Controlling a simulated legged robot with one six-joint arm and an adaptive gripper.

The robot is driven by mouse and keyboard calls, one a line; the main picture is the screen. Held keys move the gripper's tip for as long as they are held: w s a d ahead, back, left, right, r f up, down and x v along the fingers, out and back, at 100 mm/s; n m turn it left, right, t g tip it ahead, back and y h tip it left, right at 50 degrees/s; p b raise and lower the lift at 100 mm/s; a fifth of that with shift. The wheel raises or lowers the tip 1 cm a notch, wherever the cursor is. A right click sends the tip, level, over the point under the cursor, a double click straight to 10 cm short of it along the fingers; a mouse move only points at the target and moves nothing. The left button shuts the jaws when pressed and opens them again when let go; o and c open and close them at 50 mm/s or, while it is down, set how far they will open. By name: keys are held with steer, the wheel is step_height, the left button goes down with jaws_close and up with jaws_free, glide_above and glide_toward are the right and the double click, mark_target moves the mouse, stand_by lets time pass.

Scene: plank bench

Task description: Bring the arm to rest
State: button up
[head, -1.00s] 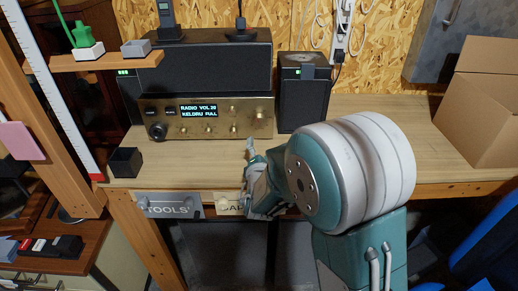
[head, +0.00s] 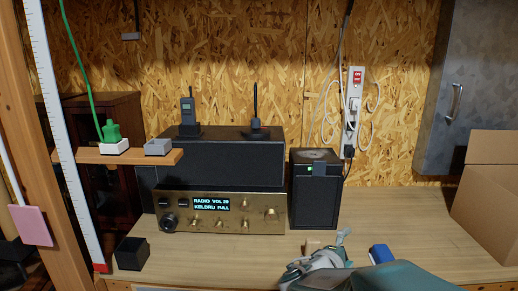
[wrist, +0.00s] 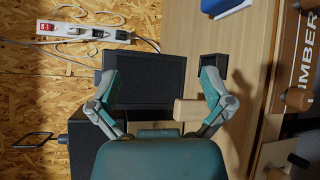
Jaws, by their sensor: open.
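My gripper (head: 322,256) shows at the bottom edge of the head view, over the front of the bench and in front of the small black speaker (head: 315,190). In the wrist view my gripper (wrist: 160,82) has its two fingers spread wide with nothing held between them. A small wooden block (wrist: 187,109) appears between the fingers in that view, nearer the right one, and looks to be on the bench. The block also shows just behind my gripper in the head view (head: 313,243). Most of my arm is out of the head view.
The bench top (head: 420,228) holds a radio (head: 222,212), a black cup (head: 131,253), a blue object (head: 381,253) and a cardboard box (head: 488,205). A small shelf (head: 125,156) juts in at left. A power strip (head: 354,100) hangs on the wall.

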steer(key=s+d+m+g+y, duration=0.35)
steer(key=s+m+g, duration=0.45)
steer(key=s, duration=0.7)
steer(key=s+a+m+t+y, duration=0.1)
steer(key=s+a+m+y, duration=0.4)
steer(key=s+a+y, duration=0.2)
steer(key=shift+s+a+t, duration=0.4)
steer(key=shift+s+a, duration=0.35)
steer(key=shift+a, duration=0.05)
steer(key=shift+f+y, duration=0.1)
steer(key=shift+y, duration=0.15)
